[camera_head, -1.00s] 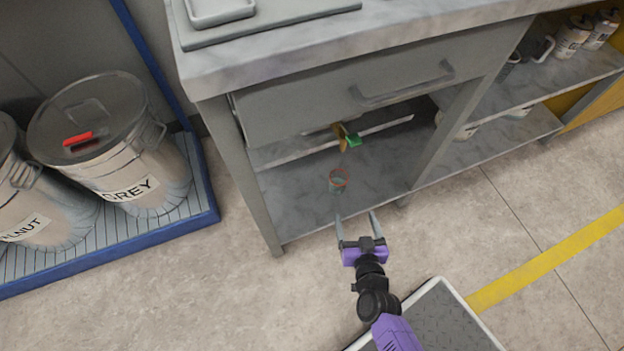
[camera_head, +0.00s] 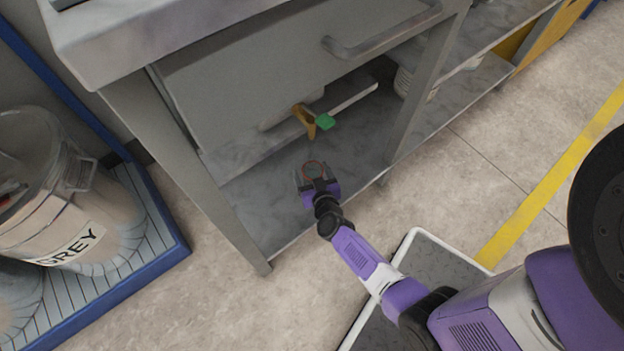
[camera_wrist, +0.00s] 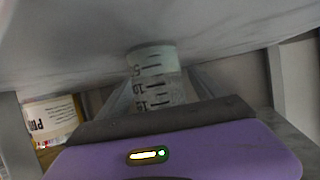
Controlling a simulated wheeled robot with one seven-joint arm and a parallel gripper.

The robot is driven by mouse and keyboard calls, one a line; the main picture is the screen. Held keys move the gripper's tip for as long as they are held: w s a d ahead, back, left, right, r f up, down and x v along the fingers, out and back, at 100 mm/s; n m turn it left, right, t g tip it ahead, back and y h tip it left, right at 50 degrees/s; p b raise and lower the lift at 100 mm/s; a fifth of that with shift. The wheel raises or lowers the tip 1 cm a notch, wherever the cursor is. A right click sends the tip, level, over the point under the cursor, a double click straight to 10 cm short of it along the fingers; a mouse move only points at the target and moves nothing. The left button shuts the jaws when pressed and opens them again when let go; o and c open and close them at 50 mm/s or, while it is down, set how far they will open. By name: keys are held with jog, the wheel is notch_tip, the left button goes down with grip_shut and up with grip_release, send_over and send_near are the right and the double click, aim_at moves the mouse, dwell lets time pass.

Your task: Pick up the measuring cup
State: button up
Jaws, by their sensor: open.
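The measuring cup (camera_head: 314,168) is a small clear cup with a reddish rim in the head view. It stands on the lower shelf (camera_head: 260,200) under the workbench. In the wrist view the cup (camera_wrist: 155,75) is translucent with dark graduation marks and numbers, straight ahead of my gripper. My gripper (camera_head: 317,176) is open at the cup, with its fingers on either side of it in the head view. Whether the fingers touch the cup cannot be told. The cup's lower part is hidden behind the gripper body in the wrist view.
A yellow-orange item (camera_head: 305,122) and a green item (camera_head: 325,122) are farther back on the shelf. The bench drawer (camera_head: 270,75) hangs above, and bench legs (camera_head: 185,165) stand on both sides. A labelled container (camera_wrist: 52,118) shows at left in the wrist view.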

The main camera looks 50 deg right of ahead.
jog(key=shift+x, duration=0.85)
jog(key=shift+c, duration=0.3)
jog(key=c, duration=1.4)
jog(key=shift+c, duration=0.4)
jog(key=shift+r, duration=0.1)
